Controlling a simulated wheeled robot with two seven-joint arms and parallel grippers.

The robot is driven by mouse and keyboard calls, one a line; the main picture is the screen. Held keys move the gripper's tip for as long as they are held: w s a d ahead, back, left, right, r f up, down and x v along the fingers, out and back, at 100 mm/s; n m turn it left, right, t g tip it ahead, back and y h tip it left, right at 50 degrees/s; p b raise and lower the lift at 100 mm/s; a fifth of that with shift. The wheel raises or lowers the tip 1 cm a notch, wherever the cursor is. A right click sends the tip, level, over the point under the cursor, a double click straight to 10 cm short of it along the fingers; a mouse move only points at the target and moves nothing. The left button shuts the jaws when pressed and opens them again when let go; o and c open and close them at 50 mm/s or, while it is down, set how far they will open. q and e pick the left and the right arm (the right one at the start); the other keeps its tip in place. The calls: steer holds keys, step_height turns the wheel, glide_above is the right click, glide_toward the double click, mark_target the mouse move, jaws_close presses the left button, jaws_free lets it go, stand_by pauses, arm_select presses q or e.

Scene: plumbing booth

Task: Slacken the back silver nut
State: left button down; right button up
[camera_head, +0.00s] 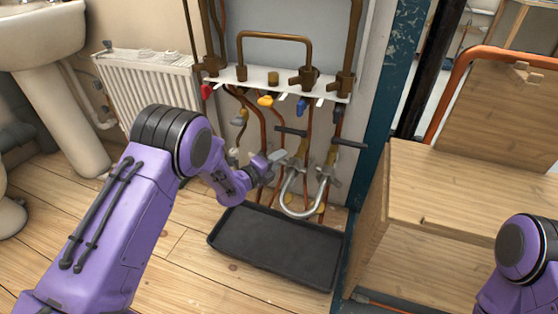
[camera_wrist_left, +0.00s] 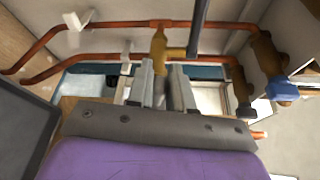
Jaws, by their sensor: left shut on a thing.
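A silver U-shaped pipe (camera_head: 300,213) hangs below two valves with dark lever handles. My left gripper (camera_head: 274,158) reaches in from the left to the left valve (camera_head: 295,162). In the left wrist view its fingers (camera_wrist_left: 168,75) are shut on a grey metal piece just in front of a brass fitting (camera_wrist_left: 160,45). This looks like the silver nut at that end of the U pipe, but the fingers mostly hide it. The right valve (camera_head: 325,170) stands free. My right gripper is out of view.
A black tray (camera_head: 280,245) lies on the wooden floor under the pipes. Copper pipes (camera_wrist_left: 110,27) run close to the fingers. A blue valve handle (camera_wrist_left: 282,90) is at the right. A wooden box (camera_head: 470,200) stands right of the blue post (camera_head: 395,90).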

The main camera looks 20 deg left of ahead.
arm_select(q)
steer(key=shift+d+f+n+t+b, duration=0.15)
steer(key=shift+f+n+t+b, duration=0.55)
steer(key=shift+n, duration=0.9)
steer(key=shift+d+f+n+t+b, duration=0.15)
steer(key=shift+f+n+t+b, duration=0.35)
steer(key=shift+f+n+b, duration=0.75)
steer(key=shift+d+f+n+t+b, duration=0.15)
steer(key=shift+f+n+t+b, duration=0.35)
steer(key=shift+n, duration=1.45)
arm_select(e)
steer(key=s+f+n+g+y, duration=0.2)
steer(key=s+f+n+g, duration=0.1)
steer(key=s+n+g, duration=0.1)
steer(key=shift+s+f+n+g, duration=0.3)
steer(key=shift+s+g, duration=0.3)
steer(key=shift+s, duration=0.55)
arm_select(q)
steer(key=shift+r, duration=0.1)
steer(key=c, duration=1.1)
jaws_free()
